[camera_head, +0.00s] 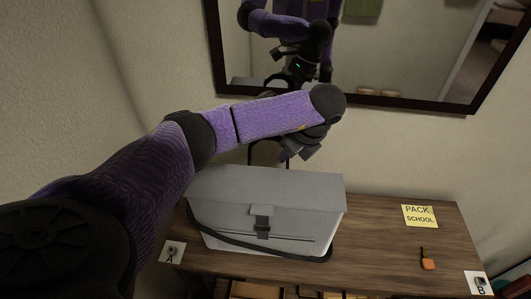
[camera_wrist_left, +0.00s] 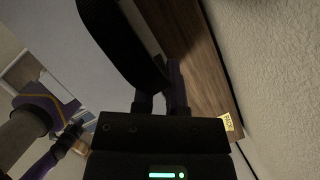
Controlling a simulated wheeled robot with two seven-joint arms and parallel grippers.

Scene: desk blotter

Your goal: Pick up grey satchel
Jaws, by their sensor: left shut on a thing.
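The grey satchel (camera_head: 290,193) stands upright on the wooden desk in the head view, with a dark front buckle and a black strap hanging along its lower front. My left gripper (camera_head: 287,154) is above the satchel's top, at its raised black handle, partly hidden by my own wrist. In the left wrist view the fingers (camera_wrist_left: 163,103) are shut on a black band (camera_wrist_left: 128,48) of the satchel. I cannot tell whether the satchel's underside touches the desk. My right gripper is not in view.
The wooden desk (camera_head: 385,240) has free room right of the satchel. A yellow note (camera_head: 420,215), an orange tag (camera_head: 428,264) and white cards A (camera_head: 172,252) and B (camera_head: 478,284) lie on it. A dark-framed mirror (camera_head: 400,60) hangs on the wall behind.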

